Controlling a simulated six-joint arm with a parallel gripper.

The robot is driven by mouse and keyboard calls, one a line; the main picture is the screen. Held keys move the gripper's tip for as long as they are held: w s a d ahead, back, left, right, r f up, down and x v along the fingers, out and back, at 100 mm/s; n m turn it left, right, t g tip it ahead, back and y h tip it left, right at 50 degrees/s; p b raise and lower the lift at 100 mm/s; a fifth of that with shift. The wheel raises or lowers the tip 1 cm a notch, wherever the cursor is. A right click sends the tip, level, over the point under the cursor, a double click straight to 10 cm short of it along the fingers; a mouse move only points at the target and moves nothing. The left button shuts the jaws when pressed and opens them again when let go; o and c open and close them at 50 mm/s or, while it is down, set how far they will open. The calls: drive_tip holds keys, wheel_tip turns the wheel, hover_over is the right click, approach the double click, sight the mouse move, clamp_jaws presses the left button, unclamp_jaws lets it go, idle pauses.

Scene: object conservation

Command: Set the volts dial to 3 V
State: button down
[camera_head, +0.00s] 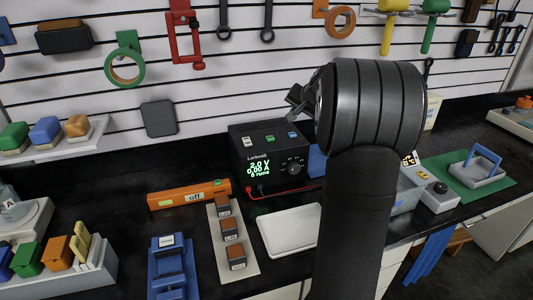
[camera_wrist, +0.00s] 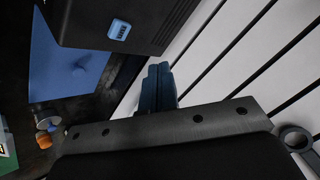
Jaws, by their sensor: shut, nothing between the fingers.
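The black power supply (camera_head: 244,180) stands on the bench against the slatted wall. Its green display (camera_head: 259,169) reads 2.0 V and 0.00 A, with a small third line. The round volts dial (camera_head: 292,169) is on the right of its front face; its pointer is too small to read. My gripper (camera_head: 297,97) is above and to the right of the supply, apart from the dial. In the wrist view the gripper's dark blue fingers (camera_wrist: 157,88) are shut and empty. The supply's dark casing (camera_wrist: 160,15) fills the upper part there, with one blue button (camera_wrist: 119,29); the dial is not visible.
A red lead (camera_head: 290,191) runs from the supply's front. A blue block (camera_head: 316,161) stands at its right, partly behind my arm. A white tray (camera_head: 289,231), a beige strip with blocks (camera_head: 215,245) and an orange bar (camera_head: 189,195) lie in front.

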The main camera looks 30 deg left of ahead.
drive_tip(key=c, duration=2.2)
unclamp_jaws()
drive_tip(key=c, duration=1.8)
unclamp_jaws()
drive_tip(key=shift+s+d, duration=0.1)
drive_tip(key=shift+s, duration=0.1)
drive_tip(key=o, duration=0.9)
drive_tip(key=s+d+n+h, duration=0.1)
drive_tip(key=s, duration=0.1)
drive_tip(key=s+d+n+g, duration=0.1)
drive_tip(key=s+n, duration=0.1)
drive_tip(key=s, duration=0.1)
drive_tip(key=s+d+n+h, duration=0.1)
drive_tip(key=s, duration=0.1)
drive_tip(key=shift+s+d+f+n+h, duration=0.2)
drive_tip(key=shift+d+n+h, duration=0.1)
drive_tip(key=shift+n, duration=0.1)
drive_tip(key=s+d+n+g+h, duration=0.1)
drive_tip(key=s+d+n+h, duration=0.15)
drive_tip(key=s+d, duration=0.2)
approach(296, 169)
drive_tip(key=shift+n+y, duration=0.25)
drive_tip(key=shift+n, duration=0.1)
drive_tip(key=x, duration=0.9)
drive_tip(key=shift+f, duration=0.1)
drive_tip(key=shift+d, duration=0.1)
drive_tip(key=c, duration=0.9)
